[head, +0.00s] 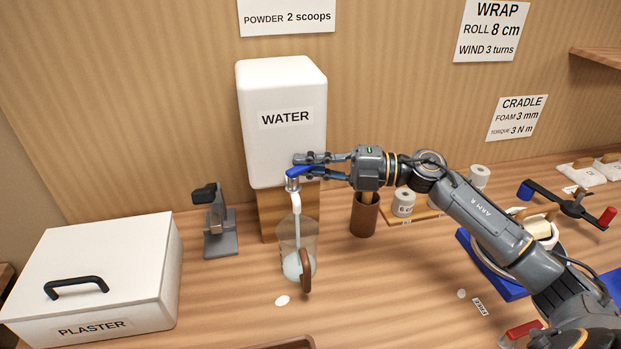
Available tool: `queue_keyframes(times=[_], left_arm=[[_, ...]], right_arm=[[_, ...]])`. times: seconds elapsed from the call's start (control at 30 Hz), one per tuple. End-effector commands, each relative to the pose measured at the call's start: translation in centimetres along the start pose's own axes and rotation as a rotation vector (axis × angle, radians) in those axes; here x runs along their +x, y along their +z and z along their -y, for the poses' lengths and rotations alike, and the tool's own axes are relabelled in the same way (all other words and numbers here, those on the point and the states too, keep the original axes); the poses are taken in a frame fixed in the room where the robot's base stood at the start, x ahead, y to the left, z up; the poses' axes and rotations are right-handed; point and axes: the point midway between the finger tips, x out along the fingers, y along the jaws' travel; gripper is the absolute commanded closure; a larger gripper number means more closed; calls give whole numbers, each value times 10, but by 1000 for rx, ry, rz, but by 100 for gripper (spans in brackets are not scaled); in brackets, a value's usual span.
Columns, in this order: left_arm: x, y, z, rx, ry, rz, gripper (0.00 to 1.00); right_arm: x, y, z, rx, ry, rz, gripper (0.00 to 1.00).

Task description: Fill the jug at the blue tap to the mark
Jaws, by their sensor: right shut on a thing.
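The white water tank (283,140) stands against the back wall, with a "WATER" label. Its blue tap lever (300,171) sits at the front lower edge. My right gripper (312,166) is shut on the blue tap lever. The clear jug (286,236) stands upright under the spout, its brown handle (305,270) facing the front. A pale stream runs from the spout into the jug, and pale water (293,266) lies in its lower part. I cannot make out the mark on the jug. My left gripper is not in view.
A white "PLASTER" box (110,265) with a black handle stands at the left. A grey stand (219,225) is left of the tank. A brown cup (364,215) stands right of the jug. A small white disc (282,300) lies in front. The wood table between is clear.

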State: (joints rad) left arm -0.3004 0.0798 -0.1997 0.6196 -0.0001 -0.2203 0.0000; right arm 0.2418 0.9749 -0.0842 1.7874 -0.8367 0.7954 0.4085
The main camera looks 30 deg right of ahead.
Motion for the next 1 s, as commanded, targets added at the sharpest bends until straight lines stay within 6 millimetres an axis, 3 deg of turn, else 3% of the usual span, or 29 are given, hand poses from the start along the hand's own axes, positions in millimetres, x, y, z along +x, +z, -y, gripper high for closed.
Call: queue_keyframes(times=[0.37, 0.4, 0.5, 0.83, 1.0], left_arm=[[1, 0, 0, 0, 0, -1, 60], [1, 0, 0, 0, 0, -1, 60], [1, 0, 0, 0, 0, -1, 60], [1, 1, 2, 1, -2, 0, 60], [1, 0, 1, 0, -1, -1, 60]], right_arm=[[0, 0, 1, 1, -3, -16, 100], [0, 0, 1, 1, -3, -16, 81], [0, 0, 1, 1, -2, -16, 66], [-2, 0, 1, 1, -2, -14, 66], [-24, 1, 2, 3, -6, -12, 66]])
